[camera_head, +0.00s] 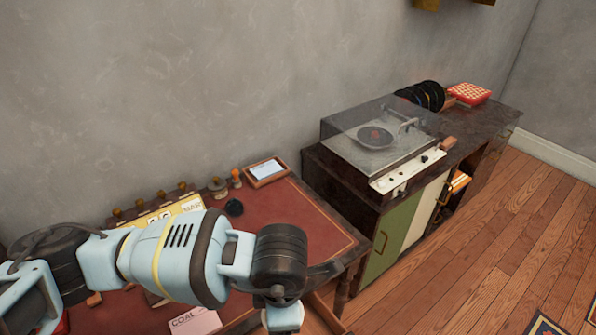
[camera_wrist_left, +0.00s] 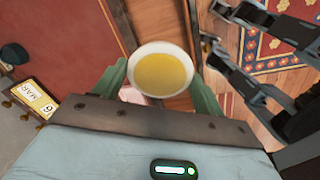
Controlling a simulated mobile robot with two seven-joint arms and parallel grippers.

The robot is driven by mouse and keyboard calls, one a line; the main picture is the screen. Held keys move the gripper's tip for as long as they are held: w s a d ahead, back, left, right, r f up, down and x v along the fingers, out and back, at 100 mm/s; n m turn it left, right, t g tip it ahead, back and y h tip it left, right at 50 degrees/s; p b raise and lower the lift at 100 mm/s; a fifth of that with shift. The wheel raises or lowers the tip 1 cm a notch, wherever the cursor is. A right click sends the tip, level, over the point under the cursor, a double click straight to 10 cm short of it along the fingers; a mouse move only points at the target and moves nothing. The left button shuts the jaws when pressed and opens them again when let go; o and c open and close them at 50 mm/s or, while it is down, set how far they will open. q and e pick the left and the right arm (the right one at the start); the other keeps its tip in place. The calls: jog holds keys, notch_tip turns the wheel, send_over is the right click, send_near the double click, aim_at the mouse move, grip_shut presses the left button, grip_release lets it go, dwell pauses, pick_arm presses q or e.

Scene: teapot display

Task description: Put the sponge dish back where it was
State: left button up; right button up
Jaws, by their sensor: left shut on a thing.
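The sponge dish (camera_wrist_left: 137,52) is a round white dish with a yellow filling, seen from above in the left wrist view. My left gripper (camera_wrist_left: 162,82) is shut on it, with a green finger at each side of the dish. The dish is held above a wooden edge beside the red desk top. In the head view my left arm reaches in from the left, and its gripper and the dish are out of sight. My right gripper (camera_wrist_left: 215,30) shows at the upper right of the left wrist view, with its dark fingers apart and empty.
The red-topped desk (camera_head: 290,215) holds a yellow calendar (camera_head: 178,211), a small framed tablet (camera_head: 266,171), bottles and a pink coal box (camera_head: 195,321). A record player (camera_head: 380,145) stands on the cabinet to the right. Wooden floor (camera_head: 500,240) lies open at the right.

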pick_arm(q)
jog(key=w+a+r+m, duration=0.1)
jog(key=a+r+m, duration=0.2)
jog(key=a+m, duration=0.6)
jog(key=w+a+r+m+h, duration=0.1)
jog(key=w+a+r+m, duration=0.1)
jog(key=a+m, duration=0.7)
jog(key=shift+w+a+r+m+g, duration=0.15)
jog(key=shift+a+r+m+g, duration=0.2)
jog(key=shift+r+m, duration=0.25)
jog(key=shift+f, duration=0.1)
